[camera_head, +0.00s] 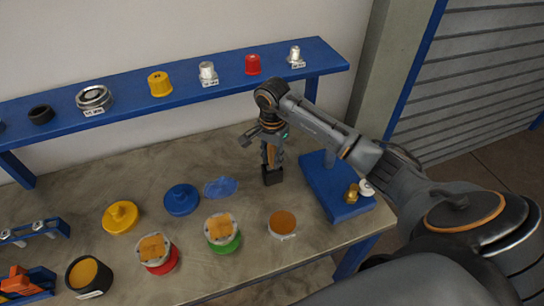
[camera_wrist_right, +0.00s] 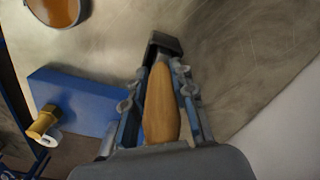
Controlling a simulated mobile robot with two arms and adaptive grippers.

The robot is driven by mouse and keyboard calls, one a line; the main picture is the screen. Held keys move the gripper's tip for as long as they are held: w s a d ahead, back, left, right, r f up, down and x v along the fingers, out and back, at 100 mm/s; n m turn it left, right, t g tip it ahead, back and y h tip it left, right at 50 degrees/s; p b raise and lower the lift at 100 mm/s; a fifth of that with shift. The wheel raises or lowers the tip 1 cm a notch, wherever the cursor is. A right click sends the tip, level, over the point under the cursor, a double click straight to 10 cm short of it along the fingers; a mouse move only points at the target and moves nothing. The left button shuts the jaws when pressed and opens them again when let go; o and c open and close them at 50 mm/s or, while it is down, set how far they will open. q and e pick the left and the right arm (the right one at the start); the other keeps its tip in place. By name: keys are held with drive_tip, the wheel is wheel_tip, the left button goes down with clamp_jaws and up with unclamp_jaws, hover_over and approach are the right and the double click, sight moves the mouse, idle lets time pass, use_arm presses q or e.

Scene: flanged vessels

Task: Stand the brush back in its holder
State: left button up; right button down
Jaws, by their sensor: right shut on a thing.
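My right gripper (camera_head: 270,158) points down over the back right of the table. It is shut on the brush, whose wooden handle (camera_wrist_right: 160,105) lies between the fingers in the wrist view. A dark square block (camera_head: 272,176) is at the lower end of the brush; it also shows beyond the fingertips in the wrist view (camera_wrist_right: 165,42). I cannot tell whether this block is the holder or the brush's head, nor whether it touches the table. My left gripper is not in view.
A blue stand (camera_head: 325,178) with a brass fitting (camera_head: 351,194) is right of the gripper. A blue cloth (camera_head: 220,187), a blue flanged disc (camera_head: 181,199) and several round vessels are left and in front. A blue shelf (camera_head: 130,104) with caps runs behind.

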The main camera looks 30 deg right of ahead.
drive_tip(key=c, duration=1.1)
unclamp_jaws()
drive_tip(key=shift+r+p, duration=0.15)
drive_tip(key=shift+p, duration=0.15)
drive_tip(key=shift+r, duration=0.25)
wheel_tip(320, 180, up, 10)
drive_tip(key=b, duration=0.3)
drive_tip(key=shift+r, duration=0.75)
